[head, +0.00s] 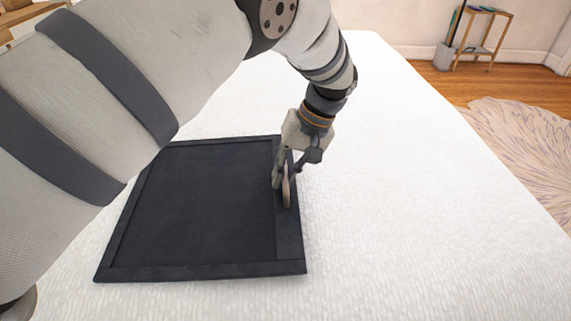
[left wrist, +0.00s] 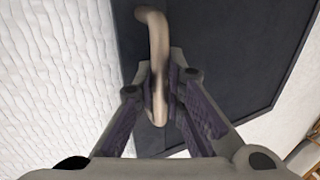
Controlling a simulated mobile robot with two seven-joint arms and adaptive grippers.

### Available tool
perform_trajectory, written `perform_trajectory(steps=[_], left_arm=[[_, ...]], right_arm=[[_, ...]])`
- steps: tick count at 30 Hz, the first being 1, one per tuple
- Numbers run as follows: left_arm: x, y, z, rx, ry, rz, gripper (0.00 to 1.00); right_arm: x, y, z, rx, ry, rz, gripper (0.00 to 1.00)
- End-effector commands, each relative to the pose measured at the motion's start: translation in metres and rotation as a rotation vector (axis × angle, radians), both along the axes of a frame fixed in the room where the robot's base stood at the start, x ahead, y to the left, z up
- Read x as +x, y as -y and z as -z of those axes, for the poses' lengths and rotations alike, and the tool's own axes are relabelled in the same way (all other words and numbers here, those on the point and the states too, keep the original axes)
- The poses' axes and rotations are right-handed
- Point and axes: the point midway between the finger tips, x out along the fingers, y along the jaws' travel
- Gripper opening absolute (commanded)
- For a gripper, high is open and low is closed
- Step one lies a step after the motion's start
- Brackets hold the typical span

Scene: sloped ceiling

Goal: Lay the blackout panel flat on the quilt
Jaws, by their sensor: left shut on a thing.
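The blackout panel (head: 205,205) is a dark, square, framed board. It appears to lie flat on the white quilt (head: 400,200) in the head view. A beige handle (head: 287,190) stands on the frame along its right side. My left gripper (head: 284,178) is shut on this handle. In the left wrist view the handle (left wrist: 157,60) passes between the two fingers of the gripper (left wrist: 163,88), with the dark panel (left wrist: 230,50) behind it. The panel's upper left corner is hidden behind my left arm. My right gripper is in neither view.
The quilt is bare to the right of the panel and in front of it. Beyond its right edge are a wooden floor (head: 430,75) and a pale patterned rug (head: 520,135). A small wooden stand (head: 485,45) and a light bin (head: 444,56) stand by the far wall.

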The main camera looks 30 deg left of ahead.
Motion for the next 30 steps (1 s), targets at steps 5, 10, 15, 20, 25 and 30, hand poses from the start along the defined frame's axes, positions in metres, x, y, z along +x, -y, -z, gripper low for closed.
perform_trajectory(steps=[5,10,15,20,25,30], left_arm=[[-0.0001,-0.0003,0.0018,0.0,0.0,-0.001,0.0],[0.0,-0.0004,0.0014,0.001,0.001,-0.001,0.0],[0.0,-0.0004,0.0029,0.001,0.0,0.0,0.0],[-0.0002,-0.0003,0.0069,0.001,0.0,0.0,0.0],[0.0,-0.0003,0.0095,0.002,0.001,-0.001,0.0],[0.0001,-0.0004,0.0092,0.001,0.0,0.0,0.12]], right_arm=[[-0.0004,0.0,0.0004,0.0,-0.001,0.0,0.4],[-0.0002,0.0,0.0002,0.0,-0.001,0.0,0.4],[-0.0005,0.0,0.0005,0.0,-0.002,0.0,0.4],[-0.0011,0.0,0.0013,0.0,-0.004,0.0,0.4],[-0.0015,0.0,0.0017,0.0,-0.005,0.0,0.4],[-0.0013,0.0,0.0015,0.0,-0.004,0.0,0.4]])
